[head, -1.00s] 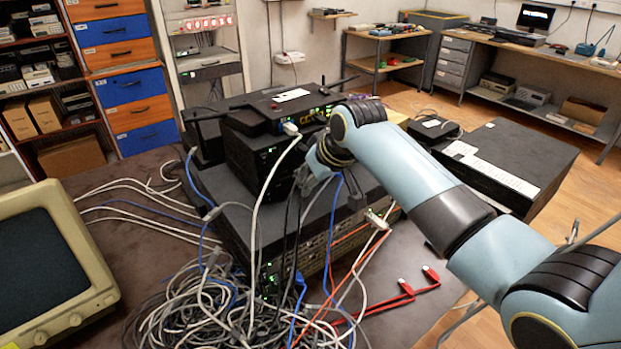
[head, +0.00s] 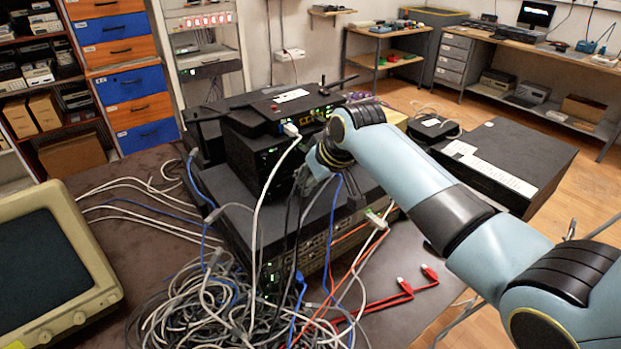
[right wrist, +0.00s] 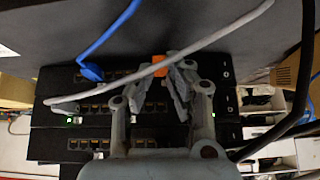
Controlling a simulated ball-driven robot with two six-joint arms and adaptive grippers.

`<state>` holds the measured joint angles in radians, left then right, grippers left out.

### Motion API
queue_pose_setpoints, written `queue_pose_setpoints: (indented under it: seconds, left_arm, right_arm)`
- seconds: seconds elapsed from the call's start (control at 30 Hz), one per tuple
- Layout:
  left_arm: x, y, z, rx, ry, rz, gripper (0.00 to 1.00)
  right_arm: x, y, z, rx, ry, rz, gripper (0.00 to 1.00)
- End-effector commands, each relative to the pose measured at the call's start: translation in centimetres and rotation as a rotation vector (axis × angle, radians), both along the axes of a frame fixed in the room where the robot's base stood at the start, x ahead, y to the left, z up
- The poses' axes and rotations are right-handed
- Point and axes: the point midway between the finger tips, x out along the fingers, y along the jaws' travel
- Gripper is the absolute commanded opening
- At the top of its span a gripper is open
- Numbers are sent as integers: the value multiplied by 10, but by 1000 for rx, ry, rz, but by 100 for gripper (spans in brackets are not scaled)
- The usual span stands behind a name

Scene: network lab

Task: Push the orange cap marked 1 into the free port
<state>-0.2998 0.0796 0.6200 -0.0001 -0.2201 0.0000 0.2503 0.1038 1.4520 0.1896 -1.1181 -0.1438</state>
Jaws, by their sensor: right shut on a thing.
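The orange cap (right wrist: 159,64) shows between the fingertips of my right gripper (right wrist: 173,68) in the right wrist view. The gripper is shut on it, close in front of the upper port row (right wrist: 105,76). No number can be read on the cap. I cannot tell whether it touches a port or which port is free, as the fingers and a cable cover that spot. In the head view my right gripper (head: 322,170) is at the front of the stacked devices, and the cap is hidden there. My left gripper is in neither current view.
A grey cable (right wrist: 190,48) crosses over the fingers, and a blue cable (right wrist: 108,42) is plugged in to their left. A large cable tangle (head: 215,305) lies before the rack switch (head: 235,235). Red-ended cables (head: 405,288) lie on the table. A monitor (head: 50,255) stands left.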

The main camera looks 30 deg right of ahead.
Motion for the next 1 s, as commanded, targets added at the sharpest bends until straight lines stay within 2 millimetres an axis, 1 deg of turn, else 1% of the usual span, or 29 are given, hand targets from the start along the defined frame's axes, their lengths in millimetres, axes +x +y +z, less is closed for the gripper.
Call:
queue_pose_setpoints:
  seconds: [0.5,0.53,0.7,0.73,1.0]
  left_arm:
    - [0,0,0,0,0,0,42]
    - [0,0,0,0,0,0,42]
    - [0,0,0,0,0,0,42]
    - [0,0,0,0,0,0,42]
    - [-2,3,0,3,2,-1,42]
  right_arm:
    - [7,1,0,0,0,0,0]
    - [7,1,-1,0,0,0,17]
    - [7,1,0,0,0,0,39]
    - [7,1,0,0,0,0,42]
    - [6,1,1,0,-1,0,42]
